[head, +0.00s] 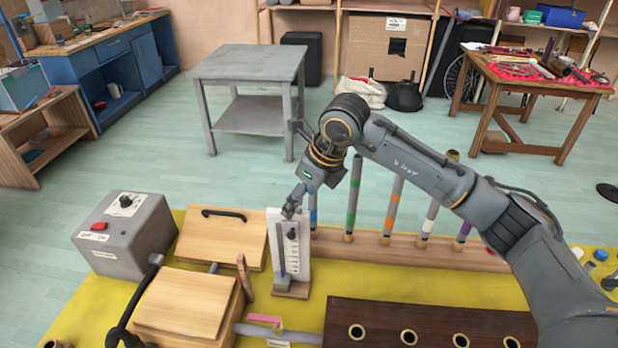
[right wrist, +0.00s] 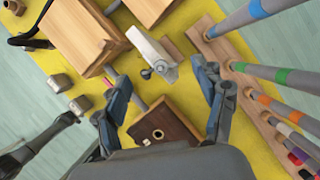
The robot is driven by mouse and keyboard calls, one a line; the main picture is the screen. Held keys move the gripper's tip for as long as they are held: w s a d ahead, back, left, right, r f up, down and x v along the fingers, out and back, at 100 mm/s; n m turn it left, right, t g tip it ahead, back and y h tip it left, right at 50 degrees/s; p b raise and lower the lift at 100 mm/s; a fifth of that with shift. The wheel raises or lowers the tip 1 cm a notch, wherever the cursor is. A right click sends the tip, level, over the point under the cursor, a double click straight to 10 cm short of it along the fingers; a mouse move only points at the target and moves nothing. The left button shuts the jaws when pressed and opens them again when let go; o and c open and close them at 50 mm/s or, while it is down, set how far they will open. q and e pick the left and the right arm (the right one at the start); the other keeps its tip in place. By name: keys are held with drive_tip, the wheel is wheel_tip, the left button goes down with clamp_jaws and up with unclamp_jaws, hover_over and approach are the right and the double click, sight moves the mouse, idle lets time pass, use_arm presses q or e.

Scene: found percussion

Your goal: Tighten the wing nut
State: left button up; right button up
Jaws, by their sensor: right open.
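A white upright panel (head: 274,228) with a printed scale stands on a small wooden base on the yellow surface. A dark knob-like part (head: 292,233) sits high on its face. In the right wrist view the panel (right wrist: 150,47) lies between and beyond my fingers, with a small grey winged piece (right wrist: 158,69), which looks like the wing nut, at its near end. My right gripper (right wrist: 168,92) is open around that piece's line, apart from it and empty. In the head view its fingers (head: 293,202) are just above the panel's top. A dark jointed part (right wrist: 45,140) looks like my left gripper; its jaws are unclear.
Wooden boxes (head: 185,303) and a grey control box (head: 125,236) stand left of the panel. A rack of upright tubes with coloured bands (head: 392,207) stands close on the right. A dark box with round holes (head: 385,318) lies in front.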

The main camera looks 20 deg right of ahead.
drive_tip(key=shift+x, duration=0.75)
drive_tip(key=c, duration=1.2)
drive_tip(key=shift+m, duration=0.3)
drive_tip(key=shift+f+m+h+b, duration=0.1)
drive_tip(key=shift+m+h+b, duration=0.3)
drive_tip(key=shift+m, duration=0.5)
drive_tip(key=shift+a+m+t+h, duration=0.1)
drive_tip(key=shift+m+t+h, duration=0.25)
drive_tip(key=shift+m, duration=0.45)
drive_tip(key=shift+s+a+m+h+b, duration=0.1)
drive_tip(key=shift+m+h+b, duration=0.15)
drive_tip(key=shift+m+b, duration=0.5)
drive_tip(key=shift+m+h, duration=0.5)
drive_tip(key=shift+m, duration=0.85)
